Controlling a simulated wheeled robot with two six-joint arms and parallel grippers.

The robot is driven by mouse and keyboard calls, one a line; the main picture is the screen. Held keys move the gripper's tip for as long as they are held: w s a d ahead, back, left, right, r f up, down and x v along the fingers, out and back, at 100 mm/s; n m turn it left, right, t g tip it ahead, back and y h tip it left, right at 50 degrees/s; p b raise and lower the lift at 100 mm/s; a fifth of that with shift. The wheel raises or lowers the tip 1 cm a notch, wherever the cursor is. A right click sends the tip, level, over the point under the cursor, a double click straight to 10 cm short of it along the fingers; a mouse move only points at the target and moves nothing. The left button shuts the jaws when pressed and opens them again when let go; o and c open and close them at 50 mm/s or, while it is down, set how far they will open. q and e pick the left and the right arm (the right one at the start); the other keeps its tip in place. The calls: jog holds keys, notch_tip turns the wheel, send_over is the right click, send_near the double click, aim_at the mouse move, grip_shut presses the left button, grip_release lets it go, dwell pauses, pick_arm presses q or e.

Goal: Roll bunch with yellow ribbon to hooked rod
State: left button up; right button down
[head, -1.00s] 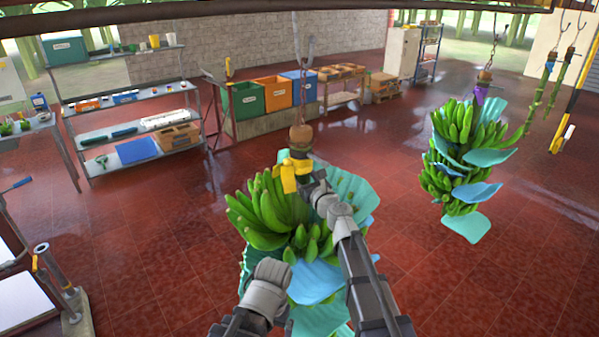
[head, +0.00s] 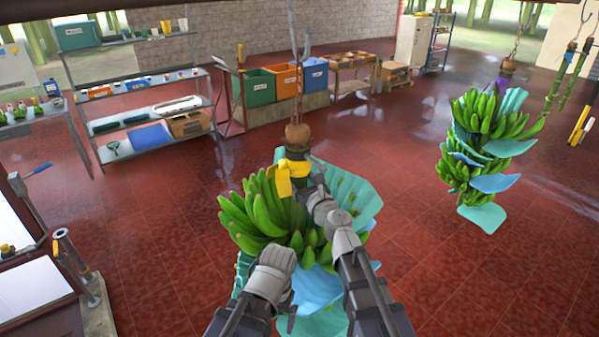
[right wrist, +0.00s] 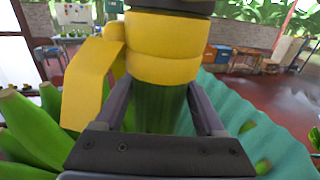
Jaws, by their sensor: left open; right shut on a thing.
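The bunch with the yellow ribbon (head: 284,177) hangs upright from a chain in front of me, green bananas (head: 262,212) with teal and blue sheets between them. My right gripper (head: 314,193) is shut on its stem just below the ribbon; the right wrist view shows the green stem (right wrist: 158,106) between the fingers. My left gripper (head: 279,262) is open against the front of the bunch, its fingertips partly hidden. At the right edge, green stems (head: 562,88) hang from hooks and a yellow-and-black rod (head: 582,118) hangs beside them; I cannot tell which is the hooked rod.
A second bunch (head: 487,135) with a purple ribbon hangs to the right. Shelves (head: 150,115), coloured bins (head: 258,90) and a wooden table (head: 350,72) stand behind. A bench with a metal post (head: 75,262) is at the left. Red floor between is free.

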aim_at(287, 199)
jog(key=shift+s+a, duration=0.55)
jog(key=shift+a, duration=0.25)
jog(key=shift+s+a, duration=0.55)
jog(key=shift+a, duration=0.2)
jog(key=shift+d, duration=0.1)
grip_release()
jog(key=shift+v, duration=3.9)
